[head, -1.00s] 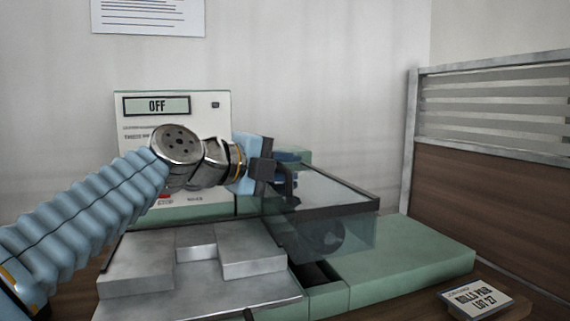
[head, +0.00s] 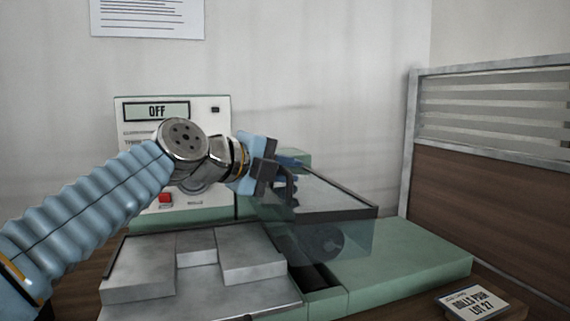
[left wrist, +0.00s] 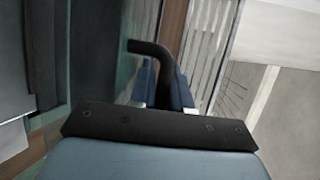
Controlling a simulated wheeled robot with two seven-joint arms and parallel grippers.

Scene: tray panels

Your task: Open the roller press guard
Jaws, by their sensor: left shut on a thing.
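The roller press guard (head: 335,205) is a clear, dark-edged cover, tilted a little over the green press base (head: 405,262). A dark roller shows dimly through it. My left gripper (head: 287,180) is at the guard's left edge, shut on the guard's dark handle. In the left wrist view the black curved handle (left wrist: 160,62) stands between the blue fingertips of the left gripper (left wrist: 165,88). The gripper hides part of the handle in the head view. My right gripper is not in view.
A control panel (head: 215,128) reading OFF, with a red button, stands behind my left arm. Grey metal blocks (head: 250,257) lie left of the base. A label card (head: 475,302) is at front right. A partition (head: 490,195) bounds the right side.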

